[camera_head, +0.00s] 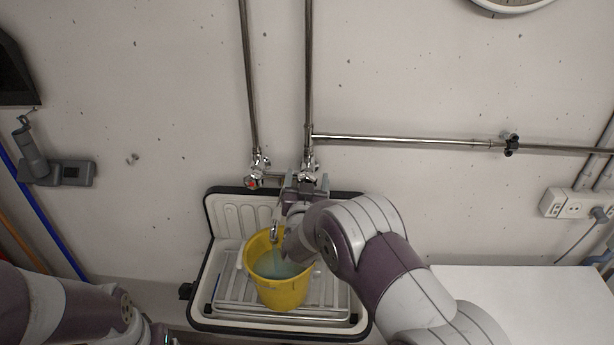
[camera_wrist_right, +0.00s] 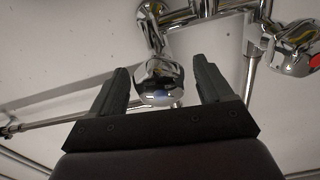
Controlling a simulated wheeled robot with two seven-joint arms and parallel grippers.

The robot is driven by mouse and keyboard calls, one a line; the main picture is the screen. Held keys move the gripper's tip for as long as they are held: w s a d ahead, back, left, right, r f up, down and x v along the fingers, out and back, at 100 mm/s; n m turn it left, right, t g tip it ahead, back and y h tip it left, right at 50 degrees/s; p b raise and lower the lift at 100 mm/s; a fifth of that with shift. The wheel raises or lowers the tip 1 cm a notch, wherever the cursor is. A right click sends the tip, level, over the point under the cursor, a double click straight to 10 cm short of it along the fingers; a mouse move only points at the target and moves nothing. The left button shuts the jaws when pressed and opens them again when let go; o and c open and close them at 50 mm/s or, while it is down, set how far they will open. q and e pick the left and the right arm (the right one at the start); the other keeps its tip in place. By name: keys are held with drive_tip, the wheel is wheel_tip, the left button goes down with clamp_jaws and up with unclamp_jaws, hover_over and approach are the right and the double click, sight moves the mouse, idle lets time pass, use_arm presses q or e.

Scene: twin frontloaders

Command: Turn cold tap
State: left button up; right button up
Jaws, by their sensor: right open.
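The cold tap is a round chrome knob (camera_wrist_right: 160,80) in the right wrist view, between the two dark fingers of my right gripper (camera_wrist_right: 160,70). The fingers are open, with a gap visible on both sides of the knob. In the head view my right gripper (camera_head: 304,190) is at the right-hand tap (camera_head: 309,172) on the wall, and my wrist hides the parts below it. The other tap (camera_head: 253,182), with a red mark, is to the left; its red mark also shows in the right wrist view (camera_wrist_right: 314,62). My left gripper is out of view.
A yellow bucket (camera_head: 283,293) with bluish water stands under the spout (camera_head: 274,232) on a rack in the sink (camera_head: 222,215). Pipes (camera_head: 308,80) run up the wall and to the right. A white surface (camera_head: 540,300) lies right of the sink.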

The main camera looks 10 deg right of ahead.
drive_tip(key=c, duration=1)
drive_tip(key=shift+c, duration=0.2)
drive_tip(key=shift+f+m+b, duration=0.2)
drive_tip(key=shift+m+b, duration=0.2)
drive_tip(key=shift+b, duration=0.5)
drive_tip(key=m+b, duration=0.9)
drive_tip(key=b, duration=0.5)
drive_tip(key=shift+f+b, duration=0.1)
drive_tip(key=shift+b, duration=0.2)
drive_tip(key=shift+m+b, duration=0.8)
drive_tip(key=shift+b, duration=0.2)
drive_tip(key=shift+r+m+b, duration=0.3)
drive_tip(key=shift+m+b, duration=0.1)
